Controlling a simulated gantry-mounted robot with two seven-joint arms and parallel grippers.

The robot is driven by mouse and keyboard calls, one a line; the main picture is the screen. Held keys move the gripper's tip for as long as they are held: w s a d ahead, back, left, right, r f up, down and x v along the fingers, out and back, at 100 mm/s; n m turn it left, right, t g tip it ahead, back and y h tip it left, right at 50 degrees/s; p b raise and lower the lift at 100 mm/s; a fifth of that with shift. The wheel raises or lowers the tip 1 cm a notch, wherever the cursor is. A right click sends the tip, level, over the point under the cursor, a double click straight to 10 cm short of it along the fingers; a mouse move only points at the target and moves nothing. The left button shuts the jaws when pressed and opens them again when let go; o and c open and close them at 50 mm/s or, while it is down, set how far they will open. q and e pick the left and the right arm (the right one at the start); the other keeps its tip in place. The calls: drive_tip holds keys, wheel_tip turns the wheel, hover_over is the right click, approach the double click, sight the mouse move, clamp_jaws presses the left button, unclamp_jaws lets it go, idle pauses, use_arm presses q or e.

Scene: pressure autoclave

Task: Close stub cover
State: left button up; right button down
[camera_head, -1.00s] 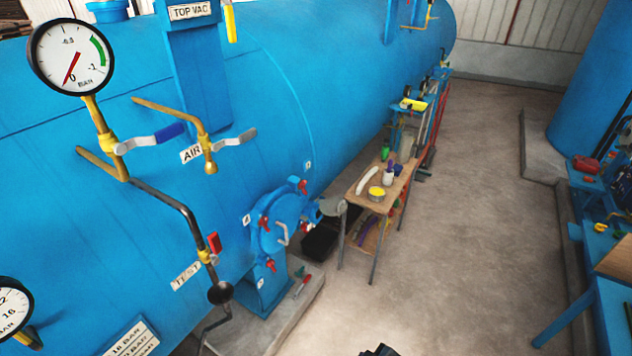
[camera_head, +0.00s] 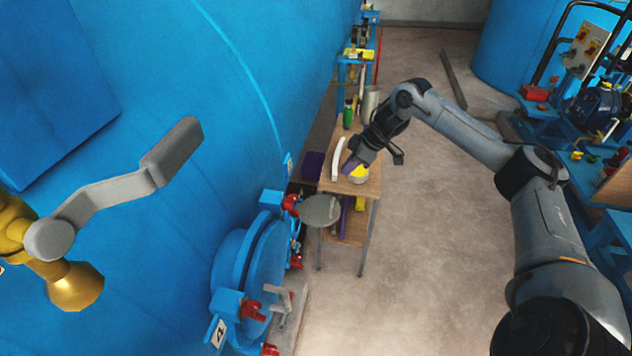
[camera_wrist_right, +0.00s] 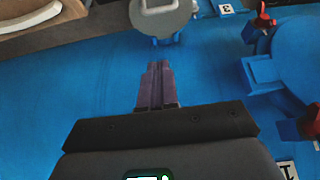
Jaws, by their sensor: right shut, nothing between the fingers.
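A round grey cover (camera_head: 320,211) juts out beside the blue vessel, just past the large blue hatch (camera_head: 262,262) with red clamps and a grey handle. In the right wrist view the grey cover (camera_wrist_right: 160,17) has a raised grip and sits ahead of the fingertips, next to a label 3. I cannot tell how its hinge sits on the stub. My right gripper (camera_head: 349,167) is over the small table beyond the cover; in the right wrist view its purple fingers (camera_wrist_right: 157,85) are together, empty and apart from the cover. My left gripper is not in view.
The wooden table (camera_head: 371,186) holds a yellow-topped roll (camera_head: 358,173), a white curved piece (camera_head: 338,158) and a green bottle (camera_head: 348,114). A grey valve lever (camera_head: 125,190) is close at left. The concrete floor is clear right of the table.

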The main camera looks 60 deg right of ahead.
hover_over(334, 201)
drive_tip(key=f, duration=0.8)
drive_tip(key=shift+w+a+f, duration=0.3)
drive_tip(key=shift+s+d+f, duration=0.1)
drive_tip(key=shift+s+f, duration=0.1)
drive_tip(key=shift+f, duration=0.4)
drive_tip(key=shift+s+d+f, duration=0.1)
drive_tip(key=shift+s+f, duration=0.05)
drive_tip(key=shift+f, duration=0.45)
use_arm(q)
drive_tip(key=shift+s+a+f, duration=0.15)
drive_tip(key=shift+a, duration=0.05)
use_arm(e)
drive_tip(key=shift+s+d+f, duration=0.1)
drive_tip(key=shift+s+f, duration=0.05)
drive_tip(key=shift+f, duration=0.55)
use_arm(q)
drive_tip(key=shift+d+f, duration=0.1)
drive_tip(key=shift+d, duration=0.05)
use_arm(e)
drive_tip(key=shift+f, duration=0.1)
